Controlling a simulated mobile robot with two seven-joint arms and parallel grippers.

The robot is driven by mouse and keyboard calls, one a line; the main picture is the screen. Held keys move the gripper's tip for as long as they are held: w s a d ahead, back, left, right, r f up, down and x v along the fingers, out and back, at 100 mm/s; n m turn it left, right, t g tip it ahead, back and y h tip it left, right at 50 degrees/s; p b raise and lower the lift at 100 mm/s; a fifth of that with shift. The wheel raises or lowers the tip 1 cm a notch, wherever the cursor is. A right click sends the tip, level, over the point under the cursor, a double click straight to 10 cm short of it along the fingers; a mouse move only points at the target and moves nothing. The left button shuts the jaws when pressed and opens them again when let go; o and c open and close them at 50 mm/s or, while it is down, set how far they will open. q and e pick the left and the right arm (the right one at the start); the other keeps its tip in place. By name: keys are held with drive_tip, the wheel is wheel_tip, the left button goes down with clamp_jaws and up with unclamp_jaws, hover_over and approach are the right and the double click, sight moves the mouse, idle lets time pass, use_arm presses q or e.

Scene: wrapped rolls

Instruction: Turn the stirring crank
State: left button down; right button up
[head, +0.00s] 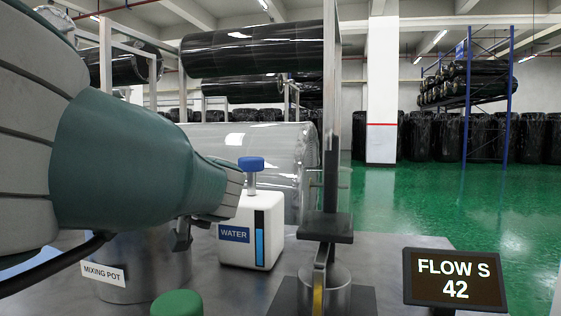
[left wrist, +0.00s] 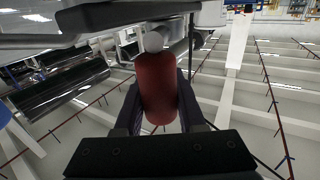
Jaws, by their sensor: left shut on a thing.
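The mixing pot (head: 140,265), a grey metal cylinder with a "MIXING POT" label, stands on the dark table at the lower left of the head view. My left arm covers its top and most of the crank there. In the left wrist view, a red cylindrical handle (left wrist: 157,85) with a pale round end sits between the dark fingers of my left gripper (left wrist: 158,103). The gripper is shut on this handle, one finger on each side. In the head view a small dark part shows under my arm; I cannot tell what it is. My right gripper is not in view.
A white water container (head: 247,230) with a blue cap stands right of the pot. A metal post (head: 331,110) rises beside it, with a "FLOW S 42" display (head: 455,280) farther right. A green round cap (head: 177,303) is at the front. Wrapped rolls (head: 255,50) lie behind.

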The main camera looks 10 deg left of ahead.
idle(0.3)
use_arm(q)
drive_tip(key=c, duration=0.5)
unclamp_jaws()
drive_tip(key=shift+d+r+p, duration=0.1)
drive_tip(key=shift+r+p, duration=0.05)
drive_tip(key=shift+p, duration=0.2)
drive_tip(key=p+v, duration=0.1)
drive_tip(key=p, duration=0.1)
drive_tip(key=p+v, duration=0.3)
drive_tip(key=shift+r+p, duration=0.3)
drive_tip(key=shift+p, duration=0.05)
drive_tip(key=shift+f+p+v, duration=0.2)
drive_tip(key=shift+p+v, duration=0.4)
drive_tip(key=shift+v, duration=0.85)
drive_tip(key=shift+f+p+v, duration=0.25)
drive_tip(key=shift+p+v, duration=0.35)
drive_tip(key=shift+v, duration=0.8)
